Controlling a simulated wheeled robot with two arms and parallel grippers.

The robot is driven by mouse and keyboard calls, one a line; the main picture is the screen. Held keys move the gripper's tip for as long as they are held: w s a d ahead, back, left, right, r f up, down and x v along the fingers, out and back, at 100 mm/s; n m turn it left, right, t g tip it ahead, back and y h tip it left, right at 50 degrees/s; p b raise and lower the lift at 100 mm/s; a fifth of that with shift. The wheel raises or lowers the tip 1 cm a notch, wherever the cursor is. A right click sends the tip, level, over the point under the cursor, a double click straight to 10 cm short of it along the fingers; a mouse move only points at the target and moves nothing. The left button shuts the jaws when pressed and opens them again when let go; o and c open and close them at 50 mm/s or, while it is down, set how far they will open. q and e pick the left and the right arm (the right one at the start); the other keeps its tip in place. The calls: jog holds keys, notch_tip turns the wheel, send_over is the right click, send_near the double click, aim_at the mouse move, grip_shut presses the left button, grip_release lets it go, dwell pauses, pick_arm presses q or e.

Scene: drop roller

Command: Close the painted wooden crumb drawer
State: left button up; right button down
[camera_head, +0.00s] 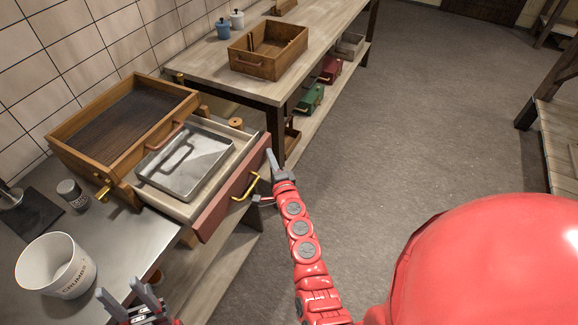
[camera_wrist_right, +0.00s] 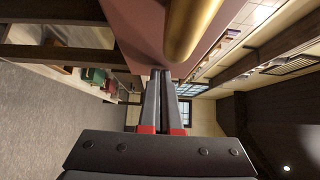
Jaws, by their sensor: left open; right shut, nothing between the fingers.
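The crumb drawer (camera_head: 207,218) has a dull red painted front and pale wooden sides. It stands pulled out from under a wooden tray, with a brass handle (camera_head: 246,187) on its front. A metal pan (camera_head: 186,165) with a handle lies over it. My right gripper (camera_head: 270,155) is shut and empty at the far end of the drawer front, just beyond the brass handle. In the right wrist view its fingertips (camera_wrist_right: 161,73) are close to the red front and handle (camera_wrist_right: 188,30); I cannot tell whether they touch. My left gripper (camera_head: 122,289) is open and empty at the bottom left.
A wooden tray (camera_head: 120,120) sits on the metal worktop (camera_head: 130,235). A white crumb bucket (camera_head: 57,268) and a small tin (camera_head: 72,194) stand at left. Another bench (camera_head: 205,70) holds a wooden box (camera_head: 268,55).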

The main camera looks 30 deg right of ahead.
aim_at(212, 137)
jog(key=w+a+b, duration=0.3)
jog(key=w+a, duration=0.1)
jog(key=w, duration=0.1)
jog(key=w+a+b, duration=0.4)
jog(key=w+a, duration=0.1)
jog(key=w, duration=0.1)
jog(key=w+a+b, duration=0.3)
jog(key=w+a, duration=0.1)
jog(key=w, duration=0.2)
jog(key=shift+w+a+f+b, duration=0.1)
jog(key=shift+w+a+b, duration=0.05)
jog(key=shift+a+b, duration=0.15)
jog(key=shift+w+a, duration=0.15)
jog(key=shift+w, duration=0.05)
jog(key=shift+r, duration=0.25)
jog(key=shift+r, duration=0.1)
